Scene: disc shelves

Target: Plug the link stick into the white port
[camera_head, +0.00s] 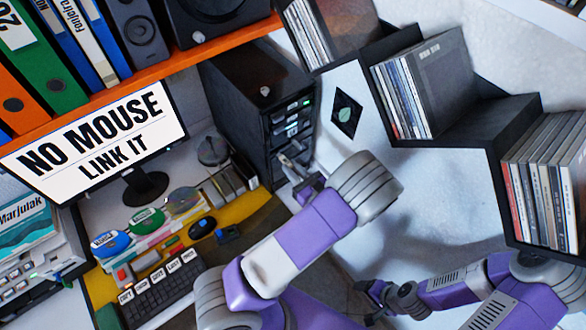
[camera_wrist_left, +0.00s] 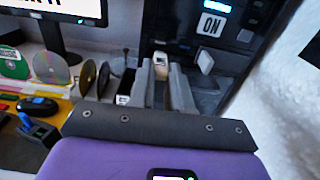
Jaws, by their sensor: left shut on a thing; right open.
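My left gripper (camera_head: 292,163) is in front of the black computer tower (camera_head: 234,92), close to its front face. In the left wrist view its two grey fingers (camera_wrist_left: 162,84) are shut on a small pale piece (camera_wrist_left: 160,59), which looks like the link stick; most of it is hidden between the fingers. I cannot tell which part is the white port, nor whether the stick touches the tower. My right gripper (camera_head: 374,300) is open and empty at the lower right.
A monitor (camera_head: 95,142) reads "NO MOUSE LINK IT". The desk holds a keyboard (camera_head: 158,291), a black mouse (camera_head: 203,228), a small dark blue holder (camera_head: 228,234) and discs (camera_head: 184,199). Shelves of disc cases (camera_head: 436,82) line the right wall. An orange shelf (camera_head: 190,57) runs above.

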